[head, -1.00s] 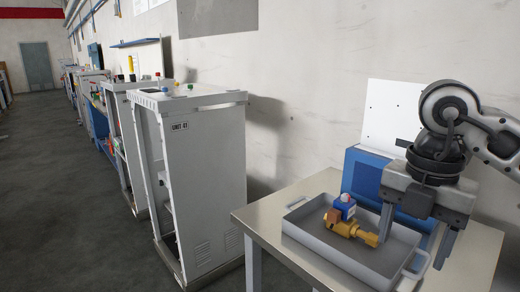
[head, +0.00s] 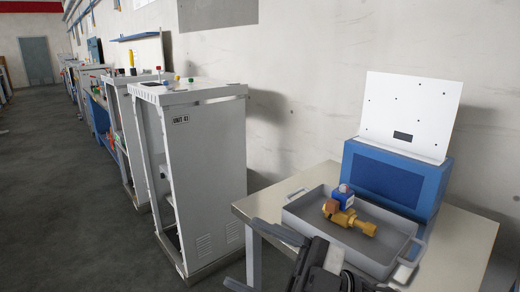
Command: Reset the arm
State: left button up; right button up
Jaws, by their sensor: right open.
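My right gripper (head: 243,253) is at the bottom of the head view, in front of the table's near left edge. Its two fingers point left and are spread apart, with nothing between them. A brass valve with a blue top (head: 349,217) lies in a grey tray (head: 330,240) on the table. The gripper is apart from the valve. My arm hides part of the tray's near side. My left gripper is not in view.
The table (head: 468,235) stands against the wall. A blue box (head: 392,182) with a white panel (head: 408,113) is behind the tray. A grey cabinet marked UNIT 01 (head: 208,180) stands to the left. Open floor (head: 70,210) lies further left.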

jog(key=w+d+f+m+t+h, duration=0.2)
jog(key=d+f+m+t+h, duration=0.2)
jog(key=f+m+t+h, duration=0.4)
jog(key=w+d+f+m+t+h, duration=0.2)
jog(key=d+f+m+t+h, duration=0.4)
jog(key=m, duration=0.4)
jog(key=s+d+f+m+g+h, duration=0.2)
jog(key=s+f, duration=0.4)
jog(key=f, duration=0.4)
jog(key=s+d+f+m+g+h, duration=0.1)
jog(key=s+d+f+g+h, duration=0.2)
jog(key=f, duration=0.7)
jog(key=s+g+h, duration=0.1)
jog(key=s+g, duration=0.1)
jog(key=s, duration=0.1)
jog(key=shift+f+m, duration=0.35)
jog(key=shift+m, duration=0.05)
jog(key=shift+s, duration=0.1)
